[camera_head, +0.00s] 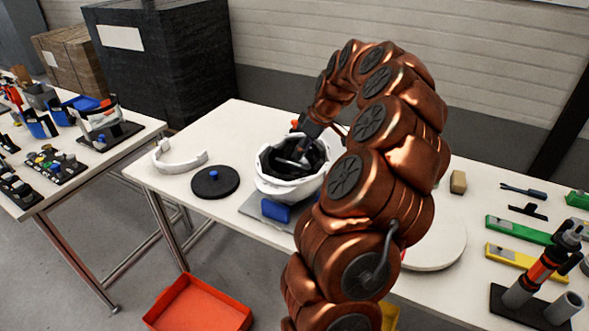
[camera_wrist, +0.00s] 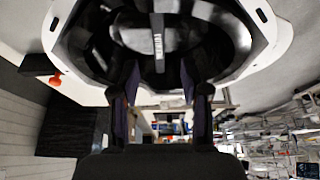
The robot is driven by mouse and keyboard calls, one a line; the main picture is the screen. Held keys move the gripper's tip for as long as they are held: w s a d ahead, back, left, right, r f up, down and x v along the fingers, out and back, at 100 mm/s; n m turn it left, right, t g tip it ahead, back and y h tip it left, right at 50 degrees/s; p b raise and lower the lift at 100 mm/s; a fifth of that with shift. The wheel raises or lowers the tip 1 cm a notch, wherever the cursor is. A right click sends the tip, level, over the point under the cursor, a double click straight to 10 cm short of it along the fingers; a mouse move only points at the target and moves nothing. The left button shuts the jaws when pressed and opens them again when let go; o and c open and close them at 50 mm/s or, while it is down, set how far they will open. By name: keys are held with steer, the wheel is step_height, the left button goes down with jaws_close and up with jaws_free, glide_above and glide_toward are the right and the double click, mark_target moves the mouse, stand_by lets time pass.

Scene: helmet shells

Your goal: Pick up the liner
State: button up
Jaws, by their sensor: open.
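A white helmet shell (camera_head: 275,188) rests on the table with its open side up. It holds a black liner (camera_head: 268,160) with bands and straps. My gripper (camera_head: 301,152) reaches down at the shell's opening, partly hiding the liner. In the wrist view, the shell's white rim (camera_wrist: 262,50) and the black liner (camera_wrist: 158,45) fill the top. My gripper (camera_wrist: 161,85) shows there with its two dark fingers apart. Their tips are close to the liner. I see nothing held between them, and cannot tell whether they touch it.
The shell stands on a grey plate (camera_head: 250,211) with a blue block (camera_head: 274,210) in front. A black disc with a blue knob (camera_head: 214,183) and a white curved band (camera_head: 180,161) lie to the left. A round white platform (camera_head: 445,242) and several tools are right. A red bin (camera_head: 197,305) is below.

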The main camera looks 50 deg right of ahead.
mark_target(297, 165)
steer(key=shift+p+x, duration=0.35)
steer(key=shift+x, duration=0.8)
steer(key=shift+f+p, duration=0.4)
steer(key=shift+f, duration=0.15)
steer(key=p+x, duration=0.1)
steer(key=x, duration=0.3)
steer(key=shift+s+d+f+p, duration=0.1)
steer(key=shift+s+p, duration=0.05)
steer(key=shift+p, duration=0.15)
jaws_close()
